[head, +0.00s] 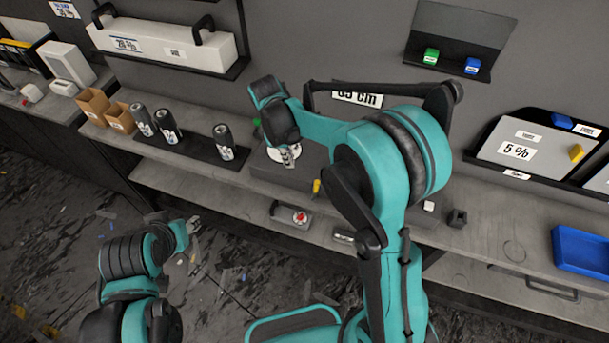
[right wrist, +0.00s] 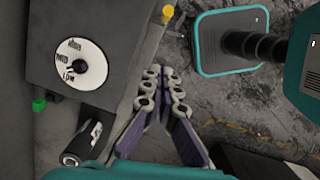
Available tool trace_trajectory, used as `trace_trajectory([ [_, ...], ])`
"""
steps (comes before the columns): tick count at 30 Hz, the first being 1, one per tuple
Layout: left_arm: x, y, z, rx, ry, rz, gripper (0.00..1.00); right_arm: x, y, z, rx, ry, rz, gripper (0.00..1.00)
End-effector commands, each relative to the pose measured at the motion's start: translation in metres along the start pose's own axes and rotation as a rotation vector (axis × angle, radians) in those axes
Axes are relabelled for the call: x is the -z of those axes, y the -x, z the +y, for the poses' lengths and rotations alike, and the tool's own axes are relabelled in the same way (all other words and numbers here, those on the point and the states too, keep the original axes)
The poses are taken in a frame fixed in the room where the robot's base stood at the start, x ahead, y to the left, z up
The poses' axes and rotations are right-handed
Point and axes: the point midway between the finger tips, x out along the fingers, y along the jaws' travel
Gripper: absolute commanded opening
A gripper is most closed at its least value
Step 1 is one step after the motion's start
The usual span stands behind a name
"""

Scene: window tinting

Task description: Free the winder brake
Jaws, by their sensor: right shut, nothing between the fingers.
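A white dial with a dark knob (right wrist: 74,66) is on the face of a grey box (right wrist: 115,30) in the right wrist view. Its lettering seems to start with "winder", but the rest is too small to read surely. In the head view the dial (head: 273,155) is mostly hidden behind my right gripper (head: 291,157). In the right wrist view my right gripper (right wrist: 160,100) is shut and empty, beside the box and apart from the dial. My left gripper (head: 190,228) is low at the left over the floor; its fingers are too small to judge.
A yellow knob (right wrist: 168,12) sticks out at the box's edge. A green piece (right wrist: 39,105) and a black can (right wrist: 83,144) are near the dial. Several black cans (head: 222,142) stand left of it on the bench. A blue tray (head: 580,250) is at the far right.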

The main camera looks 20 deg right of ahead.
Motion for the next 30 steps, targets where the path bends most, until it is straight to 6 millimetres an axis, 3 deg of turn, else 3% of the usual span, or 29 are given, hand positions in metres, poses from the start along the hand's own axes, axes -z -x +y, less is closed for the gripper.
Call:
trace_trajectory([
  [5,-0.002,-0.003,0.0,0.0,0.0,0.0,0.4,0.0,-0.019,0.0,0.0,-0.001,0.0,0.0],
  [17,-0.01,-0.014,0.0,0.0,0.0,0.0,0.4,0.0,-0.102,0.0,-0.001,-0.002,0.0,0.0],
  [22,-0.009,-0.013,0.0,0.0,0.0,0.0,0.4,-0.026,-0.106,0.0,0.0,-0.004,0.0,0.0],
  [30,-0.009,-0.014,0.0,0.0,0.0,0.0,0.4,-0.039,-0.108,0.0,-0.001,-0.002,0.001,0.0],
])
